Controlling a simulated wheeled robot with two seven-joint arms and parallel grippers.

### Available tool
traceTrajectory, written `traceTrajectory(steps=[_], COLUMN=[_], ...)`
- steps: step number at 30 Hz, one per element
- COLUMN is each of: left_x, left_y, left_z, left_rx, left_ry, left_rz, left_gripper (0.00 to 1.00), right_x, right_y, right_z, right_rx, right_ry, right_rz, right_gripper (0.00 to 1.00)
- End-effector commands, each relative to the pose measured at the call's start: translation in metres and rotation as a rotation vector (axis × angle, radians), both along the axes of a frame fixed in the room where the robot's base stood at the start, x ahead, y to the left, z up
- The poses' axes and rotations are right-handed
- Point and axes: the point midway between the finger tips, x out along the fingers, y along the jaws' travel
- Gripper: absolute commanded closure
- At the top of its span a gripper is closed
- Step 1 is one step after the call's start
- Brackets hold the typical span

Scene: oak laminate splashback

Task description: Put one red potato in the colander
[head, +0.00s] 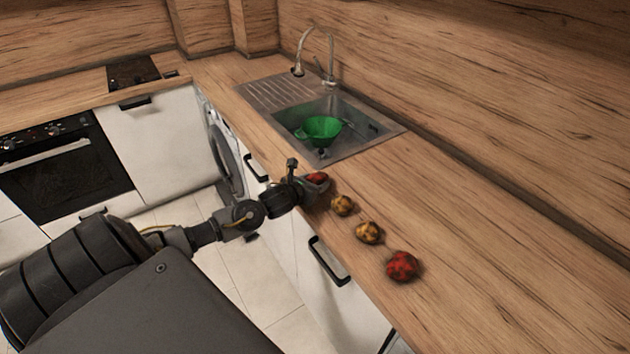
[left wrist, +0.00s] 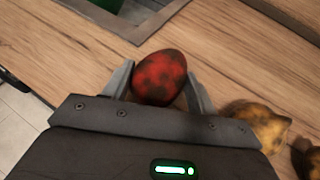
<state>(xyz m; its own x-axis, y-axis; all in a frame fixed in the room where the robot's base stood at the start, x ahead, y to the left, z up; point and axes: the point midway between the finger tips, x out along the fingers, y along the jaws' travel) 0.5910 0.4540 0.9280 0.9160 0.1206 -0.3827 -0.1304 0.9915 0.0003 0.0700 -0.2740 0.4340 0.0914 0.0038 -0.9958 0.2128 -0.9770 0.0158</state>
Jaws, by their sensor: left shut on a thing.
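My left gripper (head: 312,188) is shut on a red potato (head: 317,177) with dark patches, at the counter's front part near the sink. In the left wrist view the red potato (left wrist: 160,77) sits between the two fingers of the gripper (left wrist: 160,88). I cannot tell whether it still touches the counter. The green colander (head: 319,129) stands in the sink basin, beyond the gripper; its edge shows at the top of the left wrist view (left wrist: 104,5). A second red potato (head: 402,266) lies on the counter at the near end of the row. My right gripper is not in view.
Two yellowish potatoes (head: 343,205) (head: 369,233) lie between the red ones on the wooden counter (head: 480,230). The steel sink (head: 375,131) has a rim and a tall faucet (head: 331,50) behind it. The counter right of the row is clear.

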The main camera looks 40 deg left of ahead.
Motion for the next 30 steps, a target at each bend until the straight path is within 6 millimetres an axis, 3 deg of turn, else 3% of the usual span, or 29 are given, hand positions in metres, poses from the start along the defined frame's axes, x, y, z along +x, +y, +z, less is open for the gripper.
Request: traceTrajectory(steps=[2, 11, 18, 26, 30], left_x=[0.000, 0.000, -0.001, -0.042, -0.071], left_y=[0.000, 0.000, -0.001, -0.033, -0.055], left_z=[0.000, 0.005, 0.035, 0.094, 0.105], left_rx=[0.000, 0.000, 0.003, 0.005, 0.001], left_ry=[-0.001, -0.002, -0.004, -0.005, -0.003], left_rz=[0.000, 0.000, -0.003, -0.006, -0.006], left_gripper=[0.73, 0.74, 0.74, 0.74, 0.74], right_x=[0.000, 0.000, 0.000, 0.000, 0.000], right_y=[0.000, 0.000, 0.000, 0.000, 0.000], right_z=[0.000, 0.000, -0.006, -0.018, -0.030], right_rx=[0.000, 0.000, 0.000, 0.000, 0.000], right_ry=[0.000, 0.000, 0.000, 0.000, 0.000], right_rz=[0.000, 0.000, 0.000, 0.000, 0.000], right_gripper=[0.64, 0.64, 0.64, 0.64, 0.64])
